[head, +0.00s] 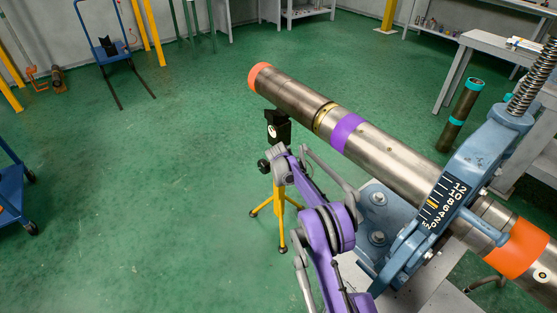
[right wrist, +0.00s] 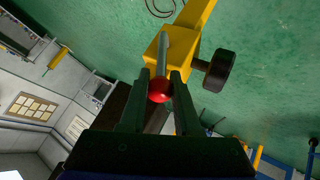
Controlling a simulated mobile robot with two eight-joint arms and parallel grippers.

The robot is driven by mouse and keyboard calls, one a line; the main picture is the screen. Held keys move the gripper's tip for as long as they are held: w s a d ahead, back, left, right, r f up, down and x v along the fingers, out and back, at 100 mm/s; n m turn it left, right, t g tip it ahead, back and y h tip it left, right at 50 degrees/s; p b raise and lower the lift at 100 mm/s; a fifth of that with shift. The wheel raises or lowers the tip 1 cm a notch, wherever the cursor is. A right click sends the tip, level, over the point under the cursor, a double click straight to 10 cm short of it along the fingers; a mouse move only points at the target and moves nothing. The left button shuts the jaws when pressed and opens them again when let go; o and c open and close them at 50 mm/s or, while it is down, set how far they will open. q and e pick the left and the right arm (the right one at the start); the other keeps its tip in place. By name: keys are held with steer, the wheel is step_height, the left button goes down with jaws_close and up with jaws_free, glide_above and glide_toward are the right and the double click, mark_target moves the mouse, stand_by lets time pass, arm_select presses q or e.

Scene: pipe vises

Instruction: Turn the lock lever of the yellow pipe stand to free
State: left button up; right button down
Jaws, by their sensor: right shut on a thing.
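The yellow pipe stand (head: 278,204) stands on the green floor under the far part of a long steel pipe (head: 292,97). Its yellow legs and black head (head: 277,128) show, but my right arm covers much of its middle. In the right wrist view its yellow block (right wrist: 159,46) carries a black knob (right wrist: 219,70) on the right side. The lock lever (right wrist: 163,56) is a grey rod with a red ball end (right wrist: 159,91). My right gripper (right wrist: 160,88) is shut on the lever at the red ball, one dark finger on each side. My left gripper is out of view.
A blue-grey vise (head: 460,165) with a number scale clamps the pipe at right. The pipe has orange ends and a purple band (head: 347,131). A short dark pipe (head: 459,115) stands by a workbench (head: 480,45). The floor left of the stand is open.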

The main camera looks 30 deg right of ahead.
steer(key=shift+w+d+r+m+g+y, duration=0.1)
steer(key=shift+d+r+m+g+y, duration=0.15)
steer(key=shift+d+y, duration=0.45)
steer(key=shift+d+r+m+g+y, duration=0.1)
steer(key=shift+d+m+y, duration=0.25)
steer(key=shift+d+y, duration=0.35)
steer(key=shift+a, duration=0.15)
steer(key=c, duration=0.6)
jaws_free()
steer(key=shift+p, duration=0.3)
steer(key=shift+r, duration=0.2)
steer(key=s+a, duration=0.1)
steer(key=s, duration=0.3)
steer(key=s+a+p, duration=0.1)
steer(key=s, duration=0.3)
steer(key=s+a, duration=0.2)
steer(key=s, duration=0.2)
steer(key=shift+a+r+p, duration=0.1)
steer(key=shift+r+p, duration=0.15)
steer(key=shift+p, duration=0.15)
